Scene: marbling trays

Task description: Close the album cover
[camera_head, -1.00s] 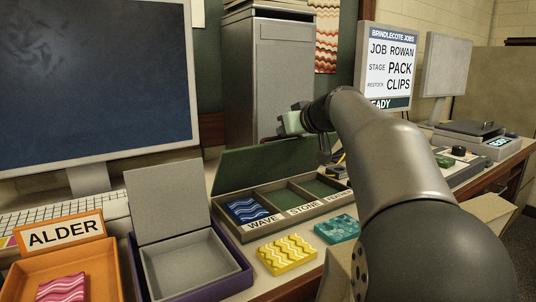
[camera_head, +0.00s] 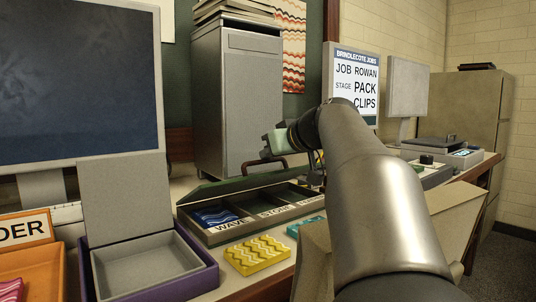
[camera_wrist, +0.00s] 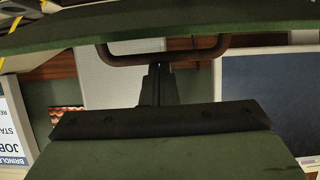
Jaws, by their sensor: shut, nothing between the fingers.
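The album appears to be the shallow grey tray (camera_head: 214,240) with labelled compartments WAVE and STONE. Its green cover (camera_head: 240,186) is tilted partway over the tray's back, seen nearly edge-on in the head view. A brown loop handle (camera_head: 283,161) stands on the cover's far side. The cover (camera_wrist: 200,31) and handle (camera_wrist: 205,43) also cross the top of the wrist view. My gripper (camera_head: 266,154) is shut and empty, behind the cover beside the handle. In the wrist view its fingertips (camera_wrist: 158,68) reach the handle bar; I cannot tell whether they touch.
A blue wave tile (camera_head: 214,216) lies in the WAVE compartment. Yellow (camera_head: 257,254) and teal (camera_head: 296,230) tiles lie in front. A purple-edged box (camera_head: 205,281) with its grey lid raised stands left. A cabinet (camera_head: 235,95) stands behind.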

